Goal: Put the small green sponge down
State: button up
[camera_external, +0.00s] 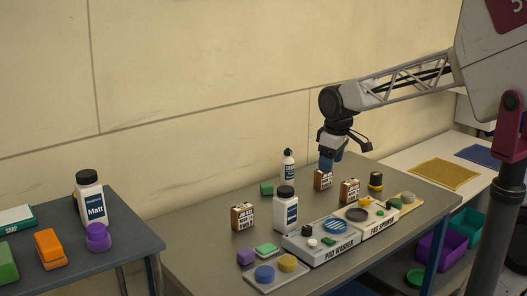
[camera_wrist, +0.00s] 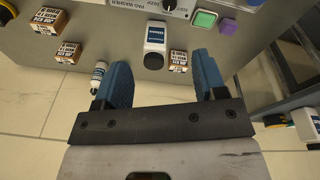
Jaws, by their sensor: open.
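A small green block (camera_external: 267,189), which looks like a sponge, rests on the grey table near its back edge, left of the white spray bottle. I cannot make it out in the wrist view. A flat green-and-white pad (camera_external: 266,250) lies at the table's front left and also shows in the wrist view (camera_wrist: 204,20). I cannot tell for sure which is the small green sponge. My gripper (camera_external: 330,163) hangs over the back of the table, close above a brown box. In the wrist view its blue fingers (camera_wrist: 160,78) are apart, with nothing held between them.
Brown boxes (camera_external: 242,216) (camera_wrist: 178,60), a white bottle (camera_external: 286,212) (camera_wrist: 155,38) and the spray bottle (camera_external: 288,165) (camera_wrist: 98,75) stand around. The pad washer (camera_external: 320,247) and pad spinner (camera_external: 378,227) fill the front. Bare tabletop (camera_external: 200,240) shows at the left.

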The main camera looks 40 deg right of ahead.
jog(key=s+a+f+m, duration=0.1)
jog(key=s+f+m, duration=0.1)
jog(key=s, duration=0.8)
jog(key=s+a+f+m, duration=0.1)
jog(key=s+f+m, duration=0.1)
jog(key=s, duration=0.8)
jog(key=shift+a+f+t, duration=0.15)
jog(key=shift+f+t, duration=0.25)
jog(key=shift+f, duration=0.25)
jog(key=o, duration=0.7)
jog(key=shift+c, duration=0.2)
jog(key=shift+w, duration=0.1)
